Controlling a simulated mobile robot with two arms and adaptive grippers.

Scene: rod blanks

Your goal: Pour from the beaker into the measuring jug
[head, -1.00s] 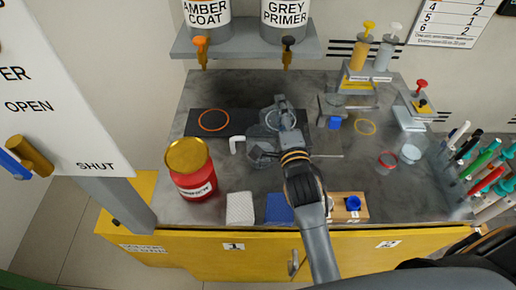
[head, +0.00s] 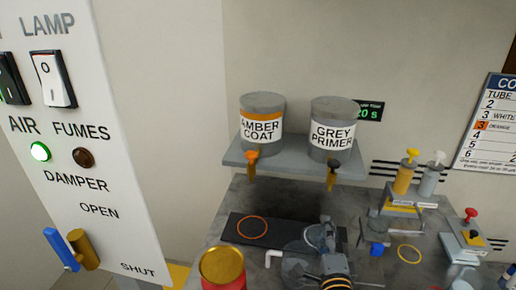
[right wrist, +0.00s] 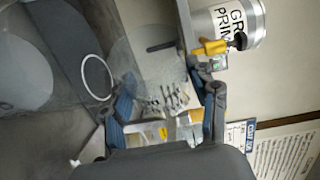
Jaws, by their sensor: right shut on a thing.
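My right gripper (head: 325,228) is over the dark mat, by the white ring under the grey primer tap. In the right wrist view its fingers (right wrist: 166,88) are apart, shut on a clear, faint vessel (right wrist: 150,58) that appears to be the beaker. Its outline and contents are hard to make out. A white bent piece (head: 273,257) at the mat's front edge looks like the measuring jug's handle. The jug's clear body beside it is too faint to tell and partly behind my right arm. My left gripper is not in view.
Amber coat (head: 261,118) and grey primer (head: 334,128) tanks stand on a shelf (head: 290,163), their taps hanging low above the mat (head: 275,232). A red can with a yellow lid (head: 222,267) stands front left. Syringe stands (head: 402,202) are at right. A switch panel (head: 95,150) fills the left.

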